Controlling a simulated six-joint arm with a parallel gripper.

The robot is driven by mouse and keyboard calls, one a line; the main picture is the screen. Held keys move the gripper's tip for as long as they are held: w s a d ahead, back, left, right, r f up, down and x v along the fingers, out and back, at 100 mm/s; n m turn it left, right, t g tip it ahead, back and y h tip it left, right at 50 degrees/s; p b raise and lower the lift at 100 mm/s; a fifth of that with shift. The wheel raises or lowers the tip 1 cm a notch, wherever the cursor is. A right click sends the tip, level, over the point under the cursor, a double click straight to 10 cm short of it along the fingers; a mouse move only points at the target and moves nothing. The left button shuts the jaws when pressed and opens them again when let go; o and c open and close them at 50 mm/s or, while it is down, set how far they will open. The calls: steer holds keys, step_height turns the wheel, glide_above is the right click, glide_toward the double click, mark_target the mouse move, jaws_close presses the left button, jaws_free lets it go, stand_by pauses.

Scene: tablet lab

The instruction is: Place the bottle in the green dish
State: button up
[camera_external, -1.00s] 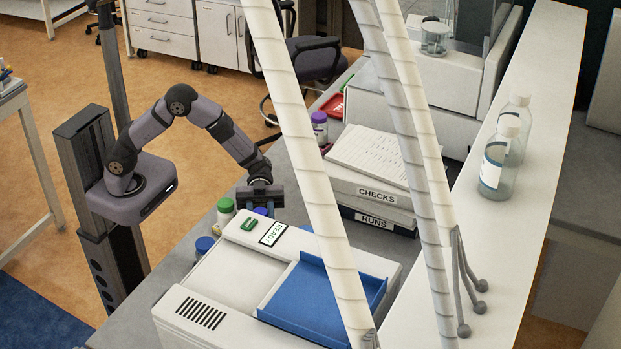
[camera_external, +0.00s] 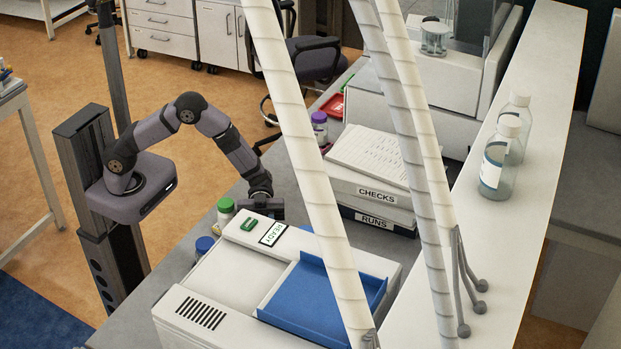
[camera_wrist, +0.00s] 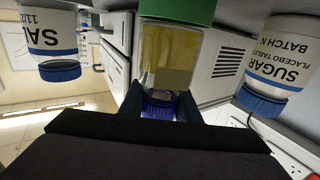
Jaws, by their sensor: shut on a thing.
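My gripper (camera_external: 264,210) is low behind the white machine, beside a bottle with a green cap (camera_external: 225,205). In the wrist view my gripper (camera_wrist: 160,105) is shut on the bottle at its purple-blue cap (camera_wrist: 160,108). A clear body with yellowish contents (camera_wrist: 168,60) shows just above that cap, with a green part (camera_wrist: 178,10) at the top edge; I cannot tell whether all this is one piece. In the external view the held bottle is hidden. I cannot make out a green dish for certain; a small green edge (camera_external: 347,83) shows by the red tray.
The white machine (camera_external: 225,270) with a blue tray (camera_external: 320,300) stands close to my gripper. A blue-capped bottle (camera_external: 204,245) is at its left. Labelled bottles (camera_wrist: 60,35) (camera_wrist: 275,70) flank the wrist view. Stacked boxes (camera_external: 370,190) and a purple-capped bottle (camera_external: 319,125) stand farther back.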

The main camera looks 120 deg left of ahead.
steer(key=shift+f, duration=0.3)
steer(key=o, duration=1.2)
steer(key=b+v, duration=0.2)
steer(key=v, duration=1)
steer(key=shift+r+b, duration=0.4)
